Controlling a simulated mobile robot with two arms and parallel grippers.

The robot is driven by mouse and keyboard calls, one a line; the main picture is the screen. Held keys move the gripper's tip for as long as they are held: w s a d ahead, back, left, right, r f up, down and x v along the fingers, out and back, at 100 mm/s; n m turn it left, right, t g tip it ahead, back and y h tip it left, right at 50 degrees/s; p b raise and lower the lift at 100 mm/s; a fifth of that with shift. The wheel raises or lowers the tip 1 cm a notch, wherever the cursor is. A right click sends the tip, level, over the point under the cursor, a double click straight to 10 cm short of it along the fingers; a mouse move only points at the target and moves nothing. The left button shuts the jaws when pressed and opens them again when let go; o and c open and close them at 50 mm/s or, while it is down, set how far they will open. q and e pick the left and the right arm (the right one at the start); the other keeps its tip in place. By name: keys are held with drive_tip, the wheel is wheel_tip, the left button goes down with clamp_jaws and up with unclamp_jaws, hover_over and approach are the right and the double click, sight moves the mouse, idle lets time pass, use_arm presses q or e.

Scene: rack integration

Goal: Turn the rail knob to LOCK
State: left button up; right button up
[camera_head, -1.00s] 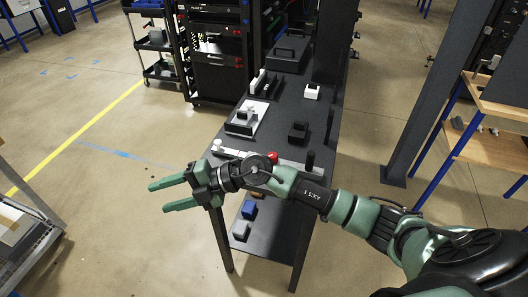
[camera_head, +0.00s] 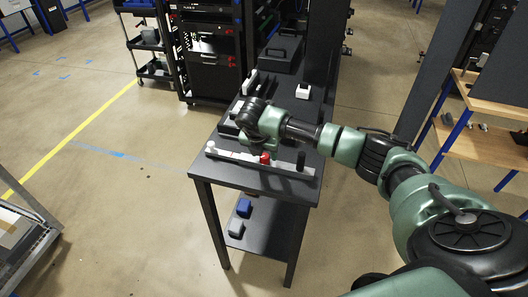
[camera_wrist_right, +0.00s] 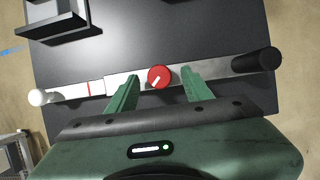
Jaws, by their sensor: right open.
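The red rail knob (camera_head: 265,158) sits on a pale metal rail (camera_head: 235,155) along the near end of the dark table. In the right wrist view the red knob (camera_wrist_right: 160,77) shows from above, with a white mark slanting toward its lower left. My right gripper (camera_wrist_right: 160,84) is open and above the rail, its green fingers to the left and right of the knob with a gap on each side. In the head view its fingers are largely hidden by the hand. I cannot read any LOCK label. My left gripper is not in view.
The rail has a white ball end (camera_wrist_right: 38,97) on the left and a black upright handle (camera_wrist_right: 256,61) on the right. A black block-like fixture (camera_wrist_right: 62,17) stands farther up the table. A blue block (camera_head: 244,207) lies on the lower shelf.

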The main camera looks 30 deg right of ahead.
drive_tip(key=shift+w+d+f, duration=0.2)
drive_tip(key=shift+f, duration=0.55)
clamp_jaws()
